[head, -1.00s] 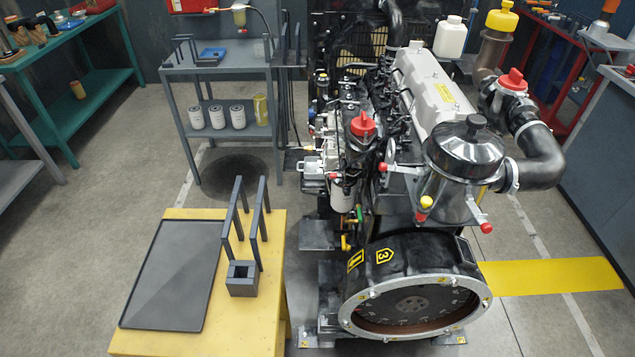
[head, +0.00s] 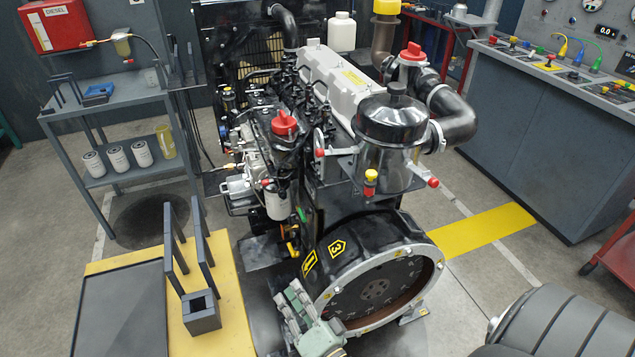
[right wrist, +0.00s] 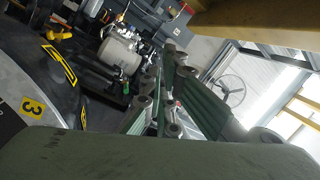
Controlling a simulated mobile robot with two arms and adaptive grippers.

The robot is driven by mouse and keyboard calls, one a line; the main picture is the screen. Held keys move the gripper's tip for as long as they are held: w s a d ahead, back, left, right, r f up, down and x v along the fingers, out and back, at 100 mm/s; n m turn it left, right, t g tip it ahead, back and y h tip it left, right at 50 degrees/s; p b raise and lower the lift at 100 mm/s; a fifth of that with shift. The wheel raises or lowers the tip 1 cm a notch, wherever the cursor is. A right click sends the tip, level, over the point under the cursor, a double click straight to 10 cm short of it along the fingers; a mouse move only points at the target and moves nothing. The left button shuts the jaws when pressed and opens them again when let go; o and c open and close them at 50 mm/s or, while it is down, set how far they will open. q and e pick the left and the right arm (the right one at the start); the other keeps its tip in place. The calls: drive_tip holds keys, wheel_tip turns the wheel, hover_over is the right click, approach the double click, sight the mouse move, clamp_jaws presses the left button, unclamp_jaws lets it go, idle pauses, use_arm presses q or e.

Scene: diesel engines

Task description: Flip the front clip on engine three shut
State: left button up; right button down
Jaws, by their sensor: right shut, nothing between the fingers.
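Engine three (head: 322,115) stands in the middle of the head view, with a yellow 3 label (head: 338,247) on its flywheel housing. A black-topped silver canister (head: 388,140) sits above the housing. Clips with coloured tips ring it: a yellow-tipped one (head: 370,178) at the front, a red-tipped one (head: 433,182) at right and another red-tipped one (head: 320,153) at left. Whether the front clip is open is too small to tell. My right gripper (head: 292,293), green-grey, is shut and empty, low beside the housing's left edge, well below the clips. It also shows in the right wrist view (right wrist: 163,85). My left gripper is not in view.
A yellow stand (head: 238,325) with a dark tray (head: 120,315), upright bars and a small square box (head: 201,312) is left of my right gripper. A grey shelf cart (head: 115,115) stands behind. A control bench (head: 530,130) is at right. Open floor lies between engine and bench.

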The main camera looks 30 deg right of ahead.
sight(322, 156)
drive_tip(key=s+d+r+m+t+h+b, duration=0.1)
drive_tip(key=s+d+r+m+t+h, duration=0.1)
drive_tip(key=r+m+h, duration=0.4)
drive_tip(key=s+d+r+m+t+h+b, duration=0.1)
drive_tip(key=d+r+m+h, duration=0.3)
drive_tip(key=r+m, duration=0.6)
wheel_tip(322, 156, up, 5)
drive_tip(key=s+t+h, duration=0.1)
drive_tip(key=h, duration=0.1)
drive_tip(key=shift+s+d+f+h, duration=0.15)
drive_tip(key=shift+s+d+h, duration=0.1)
drive_tip(key=shift+d+h, duration=0.15)
drive_tip(key=p+x, duration=0.5)
drive_tip(key=x, duration=0.8)
drive_tip(key=shift+s+a, duration=0.1)
drive_tip(key=shift+w+d+r+p, duration=0.25)
drive_tip(key=shift+w+r+p, duration=0.1)
drive_tip(key=shift+w, duration=0.1)
drive_tip(key=shift+d+m, duration=0.15)
drive_tip(key=shift+m, duration=0.25)
